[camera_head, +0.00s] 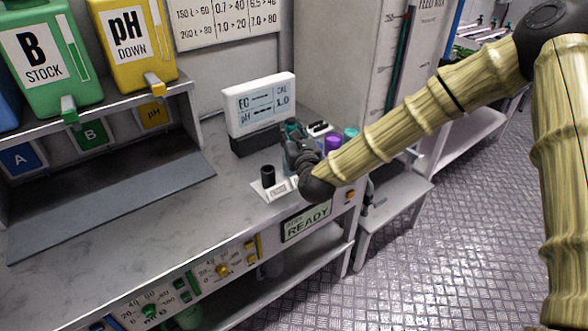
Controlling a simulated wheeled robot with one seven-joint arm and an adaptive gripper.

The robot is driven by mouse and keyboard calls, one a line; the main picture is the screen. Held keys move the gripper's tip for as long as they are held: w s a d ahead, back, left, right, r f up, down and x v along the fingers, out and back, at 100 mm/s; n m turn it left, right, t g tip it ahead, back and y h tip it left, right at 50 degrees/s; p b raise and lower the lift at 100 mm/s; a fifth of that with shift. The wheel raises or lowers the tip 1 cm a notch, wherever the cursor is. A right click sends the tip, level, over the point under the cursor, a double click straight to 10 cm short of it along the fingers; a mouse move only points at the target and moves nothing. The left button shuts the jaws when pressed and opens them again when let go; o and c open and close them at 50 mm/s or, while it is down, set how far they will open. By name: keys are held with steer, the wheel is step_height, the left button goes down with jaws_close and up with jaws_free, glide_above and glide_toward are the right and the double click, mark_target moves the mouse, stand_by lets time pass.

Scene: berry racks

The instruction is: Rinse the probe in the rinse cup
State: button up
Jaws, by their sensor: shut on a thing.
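My gripper (293,132) reaches over the counter just in front of the meter, seen from behind my wrist. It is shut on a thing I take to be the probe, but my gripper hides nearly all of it. Its tip does not show. A purple cup (333,143) and a teal-topped cup (351,133) stand to the right of my gripper, partly behind my arm. I cannot tell which cup is the rinse cup. A black upright holder (268,175) on a white base stands left of my wrist, near the counter's front edge.
The EC/pH meter (260,104) stands at the back. A small white item with a dark top (319,128) is behind my gripper. A green B bottle (48,60) and yellow pH bottle (133,45) stand on a shelf at left. The counter (130,250) is clear at front left.

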stand_by(0.3)
steer(key=shift+r+p, duration=1.5)
steer(key=shift+r, duration=3.05)
